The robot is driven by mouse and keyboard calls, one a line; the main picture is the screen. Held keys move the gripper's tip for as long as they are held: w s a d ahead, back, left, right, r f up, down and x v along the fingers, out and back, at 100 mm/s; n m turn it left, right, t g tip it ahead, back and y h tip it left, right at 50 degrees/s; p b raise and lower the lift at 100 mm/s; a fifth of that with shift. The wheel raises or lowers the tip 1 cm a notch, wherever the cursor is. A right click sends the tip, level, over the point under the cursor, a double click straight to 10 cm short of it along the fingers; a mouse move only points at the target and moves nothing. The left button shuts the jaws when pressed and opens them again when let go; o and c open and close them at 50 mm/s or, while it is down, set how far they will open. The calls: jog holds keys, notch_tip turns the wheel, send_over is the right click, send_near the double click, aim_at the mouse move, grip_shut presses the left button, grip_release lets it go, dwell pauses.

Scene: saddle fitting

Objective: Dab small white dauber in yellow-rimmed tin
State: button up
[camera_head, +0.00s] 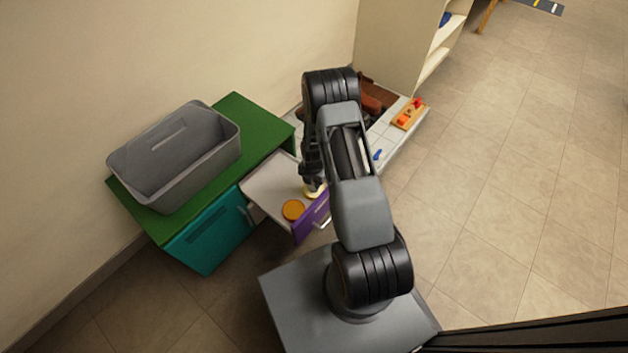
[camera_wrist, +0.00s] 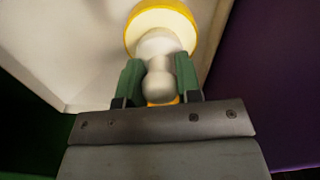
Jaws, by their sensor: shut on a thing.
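My gripper (camera_wrist: 159,78) is shut on the small white dauber (camera_wrist: 158,86), its rounded knob held between two green fingertips. The yellow-rimmed tin (camera_wrist: 187,22) lies just beyond the fingertips in the wrist view, with the dauber's wider white end over its pale inside. I cannot tell whether the dauber touches the tin's contents. In the head view the tin (camera_head: 312,193) shows only partly in the open drawer, under my gripper (camera_head: 313,182). The dauber is hidden there by my arm.
The open drawer (camera_head: 270,183) has a purple front (camera_head: 311,218) and holds an orange disc (camera_head: 293,210). A grey bin (camera_head: 190,175) stands on the green-topped cabinet (camera_head: 238,107). A pale tiled surface (camera_head: 387,140) behind my arm carries an orange block with red pieces (camera_head: 410,113).

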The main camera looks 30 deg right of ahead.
jog(key=shift+r+p, duration=2.5)
jog(key=shift+r, duration=0.95)
